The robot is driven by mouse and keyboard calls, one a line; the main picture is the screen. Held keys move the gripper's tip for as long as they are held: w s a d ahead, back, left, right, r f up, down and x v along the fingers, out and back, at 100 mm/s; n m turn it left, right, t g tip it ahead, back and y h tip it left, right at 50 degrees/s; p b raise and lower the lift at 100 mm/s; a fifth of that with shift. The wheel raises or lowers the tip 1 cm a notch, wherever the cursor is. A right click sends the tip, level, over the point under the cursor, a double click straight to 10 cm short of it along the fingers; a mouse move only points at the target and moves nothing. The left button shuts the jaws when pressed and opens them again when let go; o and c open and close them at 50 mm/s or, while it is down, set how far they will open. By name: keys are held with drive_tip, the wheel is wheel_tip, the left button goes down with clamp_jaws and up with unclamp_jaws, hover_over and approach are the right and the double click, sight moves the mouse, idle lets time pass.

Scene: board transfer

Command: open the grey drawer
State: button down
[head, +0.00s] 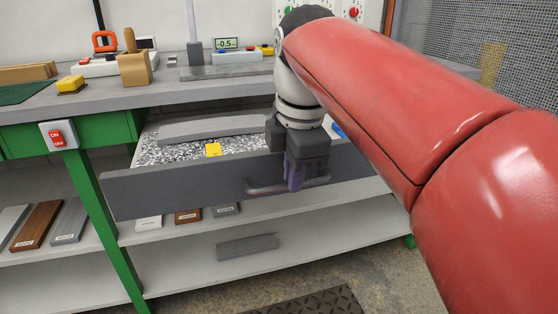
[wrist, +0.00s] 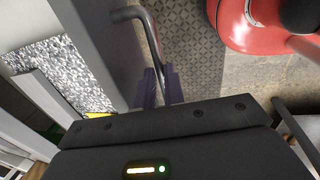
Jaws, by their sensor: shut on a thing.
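The grey drawer (head: 170,190) is under the workbench and stands pulled out, with its speckled inside (head: 170,151) in sight. Its handle (head: 262,187) is a grey bar on the front panel. My gripper (head: 295,178) is at the right part of this handle, with purple fingers pointing down. In the wrist view the purple fingers (wrist: 156,86) are shut around the handle bar (wrist: 146,27). The drawer front also shows in the wrist view (wrist: 98,40). My gripper and arm hide part of the drawer's right side.
Inside the drawer lie a grey bar (head: 212,128) and a yellow block (head: 213,149). The worktop (head: 180,92) above holds a wooden block (head: 134,68) and several tools. A dark floor mat (head: 310,302) lies in front.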

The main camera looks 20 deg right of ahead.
drive_tip(key=shift+s, duration=0.65)
drive_tip(key=c, duration=1.8)
unclamp_jaws()
drive_tip(key=shift+o, duration=0.2)
wheel_tip(320, 180, up, 8)
drive_tip(key=s+p, duration=0.1)
drive_tip(key=shift+s+f+p, duration=0.15)
drive_tip(key=shift+s+p, duration=0.05)
drive_tip(key=shift+p, duration=0.1)
drive_tip(key=shift+s, duration=0.1)
